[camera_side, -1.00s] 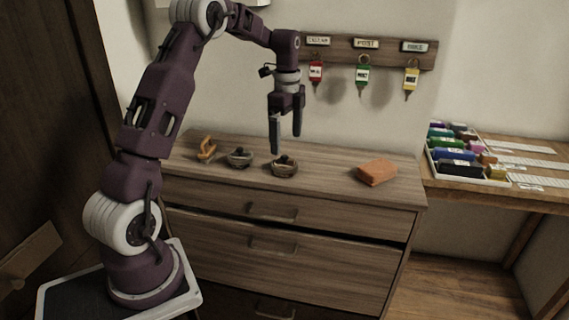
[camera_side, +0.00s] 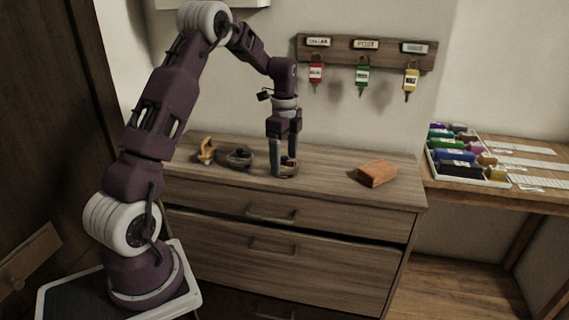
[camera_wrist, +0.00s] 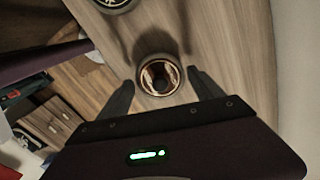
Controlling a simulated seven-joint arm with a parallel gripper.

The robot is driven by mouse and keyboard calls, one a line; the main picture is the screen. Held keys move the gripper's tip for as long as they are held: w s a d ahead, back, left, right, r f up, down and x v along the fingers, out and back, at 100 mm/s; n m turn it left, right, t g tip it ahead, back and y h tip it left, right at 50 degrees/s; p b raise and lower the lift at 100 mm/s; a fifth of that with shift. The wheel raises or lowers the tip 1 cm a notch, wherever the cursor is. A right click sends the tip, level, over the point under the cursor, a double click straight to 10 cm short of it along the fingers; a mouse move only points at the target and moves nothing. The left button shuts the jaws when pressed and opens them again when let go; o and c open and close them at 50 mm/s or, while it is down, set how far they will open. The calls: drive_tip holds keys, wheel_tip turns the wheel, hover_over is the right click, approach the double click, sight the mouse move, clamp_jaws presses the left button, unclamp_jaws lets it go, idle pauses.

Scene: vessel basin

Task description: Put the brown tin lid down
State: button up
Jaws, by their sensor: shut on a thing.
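What I take for the brown tin lid (camera_wrist: 158,75) is a small round piece with a pale rim and a shiny brown inside, between my fingertips in the wrist view. In the side view my gripper (camera_side: 283,160) points straight down at the dresser top, around this small round piece (camera_side: 285,171). My gripper is shut on it, one finger on each side. The fingers hide part of it in the side view. I cannot tell whether a separate dish is under it. It appears at or very near the wood surface.
A dark bowl (camera_side: 239,158) stands close on the left, with a tan wooden piece (camera_side: 206,150) beyond it. An orange-brown block (camera_side: 377,173) lies to the right. The dresser top (camera_side: 325,172) is clear between. Keys hang from a wall rack (camera_side: 367,50) behind.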

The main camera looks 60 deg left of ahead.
wheel_tip(320, 180, up, 9)
drive_tip(key=shift+w+f, duration=0.1)
hover_over(330, 178)
drive_tip(key=a, duration=0.1)
drive_tip(key=shift+n, duration=0.5)
drive_tip(key=f, duration=0.6)
drive_tip(key=d+f, duration=0.1)
drive_tip(key=f, duration=0.3)
drive_tip(key=shift+f, duration=0.1)
drive_tip(key=shift+f, duration=0.15)
drive_tip(key=o, duration=1.3)
